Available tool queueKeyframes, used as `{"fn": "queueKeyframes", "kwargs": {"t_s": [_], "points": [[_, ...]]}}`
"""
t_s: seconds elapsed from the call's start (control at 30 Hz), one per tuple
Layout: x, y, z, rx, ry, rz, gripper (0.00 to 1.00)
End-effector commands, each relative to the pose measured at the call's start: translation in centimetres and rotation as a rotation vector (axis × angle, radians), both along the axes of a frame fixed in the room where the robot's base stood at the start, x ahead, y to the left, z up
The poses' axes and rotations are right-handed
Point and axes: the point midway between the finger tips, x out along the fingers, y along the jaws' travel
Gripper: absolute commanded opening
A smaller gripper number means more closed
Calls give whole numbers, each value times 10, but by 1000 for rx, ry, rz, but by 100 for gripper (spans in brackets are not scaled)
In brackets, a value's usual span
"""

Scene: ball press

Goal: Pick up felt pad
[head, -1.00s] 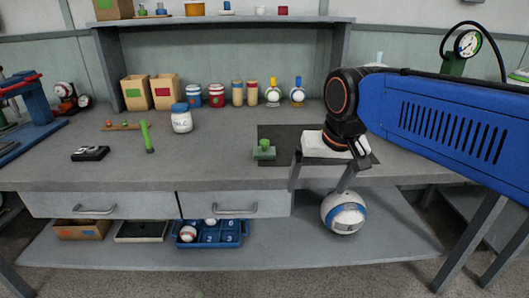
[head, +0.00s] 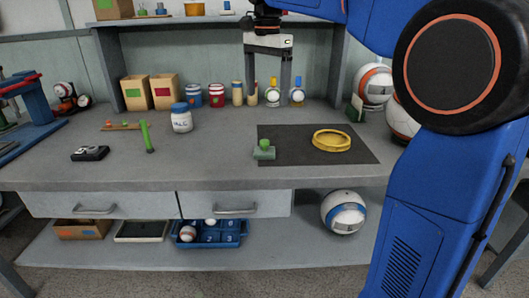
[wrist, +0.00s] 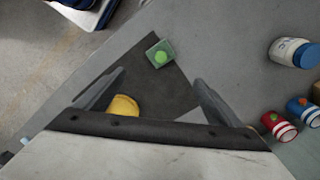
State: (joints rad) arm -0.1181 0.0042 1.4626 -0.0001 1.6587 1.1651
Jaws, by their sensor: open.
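The felt pad (head: 264,154), a small grey-green block with a bright green knob on top, lies at the left edge of a dark mat (head: 300,153) on the bench. It also shows in the wrist view (wrist: 160,53), beyond my fingertips, with its knob facing the camera. My gripper (head: 268,100) is open and empty, fingers pointing down, raised above the bench. In the wrist view my gripper (wrist: 159,77) has its fingers wide apart, with the pad ahead of the gap between them, not touched.
A yellow ring (head: 332,140) lies on the mat right of the pad, partly hidden in the wrist view. A white jar with blue lid (head: 181,119) and a green stick (head: 147,137) stand to the left. Jars and balls line the back and right. Bench in front of the mat is clear.

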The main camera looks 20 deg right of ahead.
Motion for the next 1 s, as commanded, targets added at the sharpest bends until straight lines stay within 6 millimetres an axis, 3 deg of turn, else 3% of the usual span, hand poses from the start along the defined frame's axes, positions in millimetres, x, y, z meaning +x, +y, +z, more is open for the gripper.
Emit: {"fn": "queueKeyframes", "kwargs": {"t_s": [0.17, 0.27, 0.8, 1.0], "points": [[12, 4, 2, -2, 16, -41, 88], [12, 4, -6, -2, 19, -45, 88], [11, 4, -98, -2, 18, -43, 88], [11, 4, -116, -2, 16, -43, 88]]}}
